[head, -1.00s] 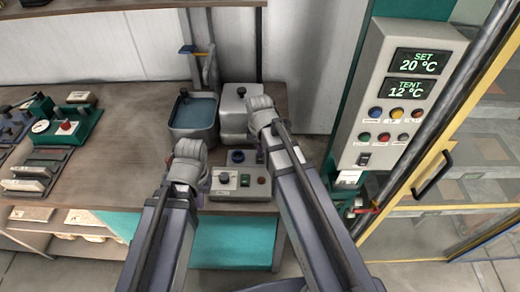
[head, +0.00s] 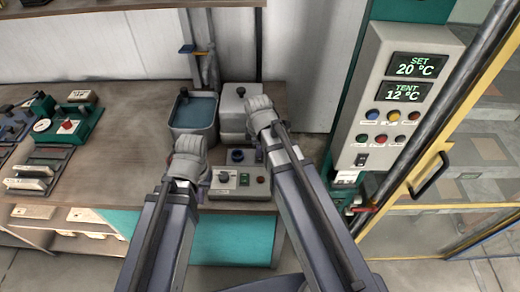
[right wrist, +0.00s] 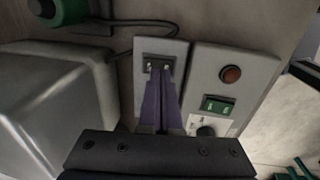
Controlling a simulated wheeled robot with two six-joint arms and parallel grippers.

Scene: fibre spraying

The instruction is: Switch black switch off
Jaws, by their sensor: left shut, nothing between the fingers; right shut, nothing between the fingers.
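In the right wrist view, the black switch (right wrist: 158,60) is set in a grey plate. My right gripper (right wrist: 161,72) is shut and empty, with its purple fingertips at the lower edge of this switch. Whether they touch it I cannot tell, and the fingers hide part of it. In the head view my right gripper (head: 262,115) shows mainly as its grey wrist, its fingers hidden. My left gripper (head: 188,158) is shut and empty, left of the small control box (head: 240,188).
The control box carries a red button (right wrist: 231,74), a green rocker (right wrist: 217,104) and a dark knob. A grey tank (head: 238,122) and a water basin (head: 193,117) stand behind. A temperature panel (head: 385,95) is at the right.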

